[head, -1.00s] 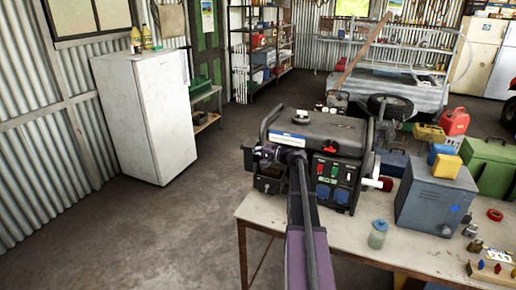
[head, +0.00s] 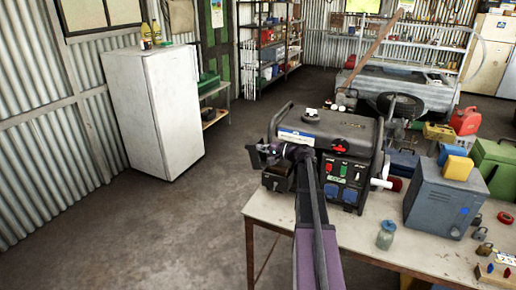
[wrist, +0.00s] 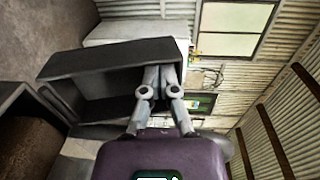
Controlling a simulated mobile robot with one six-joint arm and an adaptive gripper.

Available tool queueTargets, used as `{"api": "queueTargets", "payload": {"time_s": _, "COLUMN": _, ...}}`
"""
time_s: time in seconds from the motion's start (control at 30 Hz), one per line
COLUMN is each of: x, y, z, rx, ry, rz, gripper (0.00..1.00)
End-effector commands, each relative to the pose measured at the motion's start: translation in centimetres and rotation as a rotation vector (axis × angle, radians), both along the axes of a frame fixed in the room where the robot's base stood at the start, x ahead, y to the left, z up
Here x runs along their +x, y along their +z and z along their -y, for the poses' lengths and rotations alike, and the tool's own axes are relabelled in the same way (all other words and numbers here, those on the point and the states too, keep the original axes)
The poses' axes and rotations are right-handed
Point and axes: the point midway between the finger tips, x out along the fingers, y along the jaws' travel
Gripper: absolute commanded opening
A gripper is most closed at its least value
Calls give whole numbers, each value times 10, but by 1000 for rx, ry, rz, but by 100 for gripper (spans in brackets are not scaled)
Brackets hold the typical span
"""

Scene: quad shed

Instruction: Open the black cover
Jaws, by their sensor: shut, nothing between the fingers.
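The black cover (wrist: 100,57) is a dark, hollow, box-like shell. In the wrist view its open side faces the camera, and it stands swung away from a grey housing (wrist: 42,102) with a brown filter-like filling (wrist: 30,150). In the head view the cover (head: 254,157) is a small dark flap at the left end of the generator (head: 335,140), above the dark housing (head: 277,179). My gripper (wrist: 161,72) is shut and empty, its fingertips overlapping the cover's hollow near its right end. Whether they touch it is unclear. My gripper (head: 272,154) partly hides the cover in the head view.
The generator stands on a workbench (head: 330,232) with a grey metal box (head: 440,200) and a glass jar (head: 386,236) to its right. A white fridge (head: 152,110) stands against the left wall. The floor between fridge and bench is clear.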

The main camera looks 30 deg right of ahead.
Motion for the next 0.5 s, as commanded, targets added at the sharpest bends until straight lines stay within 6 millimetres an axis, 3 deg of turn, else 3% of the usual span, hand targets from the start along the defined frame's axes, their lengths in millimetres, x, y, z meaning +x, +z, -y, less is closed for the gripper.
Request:
{"api": "queueTargets", "payload": {"time_s": 0.27, "x": -20, "y": 11, "z": 20, "rx": 0, "ry": -2, "rz": 0, "gripper": 0}}
{"api": "queueTargets", "payload": {"time_s": 0.5, "x": -55, "y": 21, "z": 46, "rx": 0, "ry": -5, "rz": 0, "gripper": 0}}
